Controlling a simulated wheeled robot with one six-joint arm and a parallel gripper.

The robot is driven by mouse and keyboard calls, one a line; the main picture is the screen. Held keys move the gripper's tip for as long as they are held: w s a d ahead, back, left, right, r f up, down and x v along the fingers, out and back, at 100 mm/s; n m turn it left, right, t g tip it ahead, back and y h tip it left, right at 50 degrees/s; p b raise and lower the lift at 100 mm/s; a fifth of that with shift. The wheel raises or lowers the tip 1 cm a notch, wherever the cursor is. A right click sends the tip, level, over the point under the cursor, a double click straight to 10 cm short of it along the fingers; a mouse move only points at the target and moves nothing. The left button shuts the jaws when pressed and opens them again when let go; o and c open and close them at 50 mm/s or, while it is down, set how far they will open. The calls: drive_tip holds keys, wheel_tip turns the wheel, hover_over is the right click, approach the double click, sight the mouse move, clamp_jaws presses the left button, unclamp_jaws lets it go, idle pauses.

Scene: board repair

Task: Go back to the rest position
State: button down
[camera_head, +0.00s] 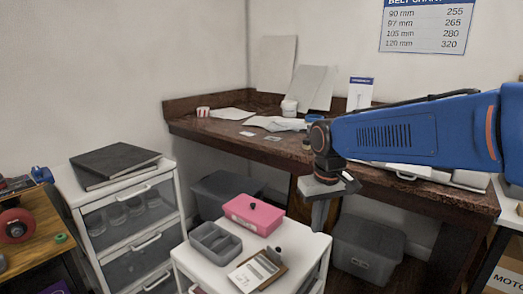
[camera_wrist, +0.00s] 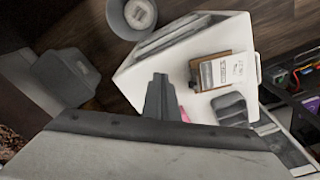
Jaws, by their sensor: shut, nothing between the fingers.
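My gripper (camera_head: 318,222) hangs pointing down at the end of my blue arm, in front of the dark wooden desk (camera_head: 228,138) and to the right of the low white cabinet (camera_head: 200,272). Its fingers are shut with nothing between them. In the wrist view the closed fingers (camera_wrist: 160,82) show over the white cabinet top (camera_wrist: 150,72). No held thing is seen in either view.
The white cabinet bears a pink box (camera_head: 254,214), a grey divided tray (camera_head: 215,243) and a clipboard (camera_head: 258,270). A drawer unit (camera_head: 130,205) with a dark binder (camera_head: 115,160) stands left. Grey bins (camera_head: 368,248) sit under the desk. A round bin (camera_wrist: 131,18) shows in the wrist view.

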drive_tip(key=s+d+f+m+t, duration=0.1)
drive_tip(key=s+d+f, duration=0.1)
drive_tip(key=s+d, duration=0.4)
drive_tip(key=s+d+f+m+t, duration=0.2)
drive_tip(key=s+d, duration=0.5)
drive_tip(key=s, duration=0.7)
drive_tip(key=shift+s+d+f+t, duration=0.2)
drive_tip(key=shift+s+d+t, duration=0.1)
drive_tip(key=shift+s, duration=0.05)
drive_tip(key=w+a+r+n+g, duration=0.1)
drive_tip(key=w+a+r, duration=0.1)
drive_tip(key=w+a, duration=0.35)
drive_tip(key=w+a+r+n+g, duration=0.1)
drive_tip(key=w+a+g, duration=0.15)
drive_tip(key=w, duration=0.65)
drive_tip(key=shift+w+a+f+n+g, duration=0.2)
drive_tip(key=shift+w+a+f+n, duration=0.15)
drive_tip(key=shift+w+a+f, duration=1.7)
drive_tip(key=shift+w+a+f+n+g, duration=0.3)
drive_tip(key=shift+w+a+f, duration=0.5)
drive_tip(key=shift+w+a, duration=1.35)
drive_tip(key=shift+w+a+f+n+g, duration=0.15)
drive_tip(key=shift+w+a+f+n, duration=0.2)
drive_tip(key=shift+w+a+f, duration=1.8)
